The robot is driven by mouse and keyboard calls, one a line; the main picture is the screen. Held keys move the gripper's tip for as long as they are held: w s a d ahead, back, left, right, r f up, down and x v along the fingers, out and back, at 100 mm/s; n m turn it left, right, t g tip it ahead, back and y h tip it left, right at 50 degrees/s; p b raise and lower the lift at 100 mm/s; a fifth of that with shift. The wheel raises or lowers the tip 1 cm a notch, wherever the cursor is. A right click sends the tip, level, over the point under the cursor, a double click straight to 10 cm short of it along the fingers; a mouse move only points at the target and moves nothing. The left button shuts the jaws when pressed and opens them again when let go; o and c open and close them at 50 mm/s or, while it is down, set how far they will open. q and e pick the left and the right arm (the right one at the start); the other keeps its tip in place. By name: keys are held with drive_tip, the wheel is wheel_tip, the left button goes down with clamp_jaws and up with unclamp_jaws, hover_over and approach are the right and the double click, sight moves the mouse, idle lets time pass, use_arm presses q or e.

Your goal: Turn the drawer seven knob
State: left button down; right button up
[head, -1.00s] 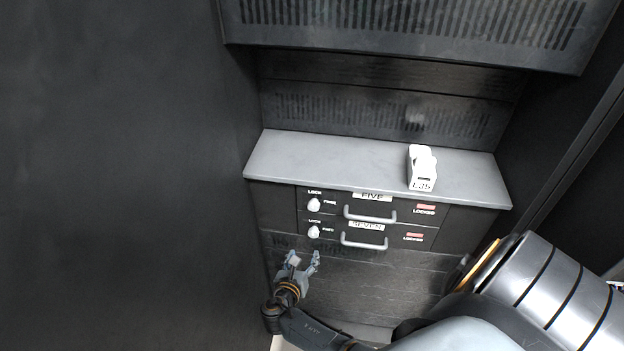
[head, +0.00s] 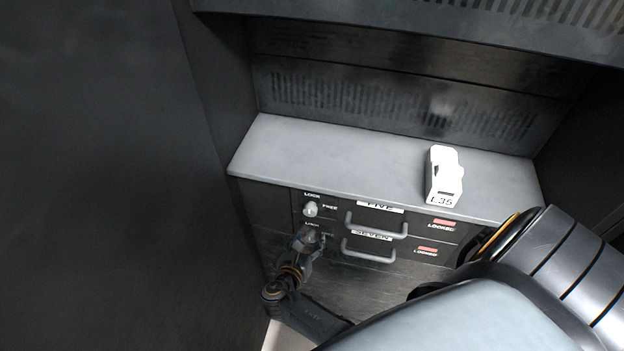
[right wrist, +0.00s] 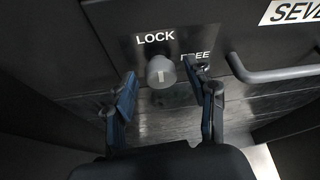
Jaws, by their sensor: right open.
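The drawer seven knob (right wrist: 161,72) is a round grey knob with a light line on its face. In the right wrist view the line points up and down, under the word LOCK; FREE is to its right. In the head view it is mostly hidden behind my right gripper (head: 311,240). My right gripper also shows in the right wrist view (right wrist: 165,88), open, its fingers on either side of the knob with gaps. Drawer seven (head: 350,262) is closed, with a grey handle (head: 368,252) and a red LOCKED marker (head: 428,249). My left gripper is not in view.
Drawer five's knob (head: 311,209) and handle (head: 377,226) are just above, with another red LOCKED marker (head: 441,224). A white device marked L35 (head: 443,178) stands on the grey shelf (head: 340,160). A dark wall (head: 100,170) stands close on the left.

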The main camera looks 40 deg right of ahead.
drive_tip(key=shift+s+a+r, duration=0.1)
drive_tip(key=shift+s+a, duration=0.05)
drive_tip(key=shift+c, duration=0.6)
drive_tip(key=c, duration=1)
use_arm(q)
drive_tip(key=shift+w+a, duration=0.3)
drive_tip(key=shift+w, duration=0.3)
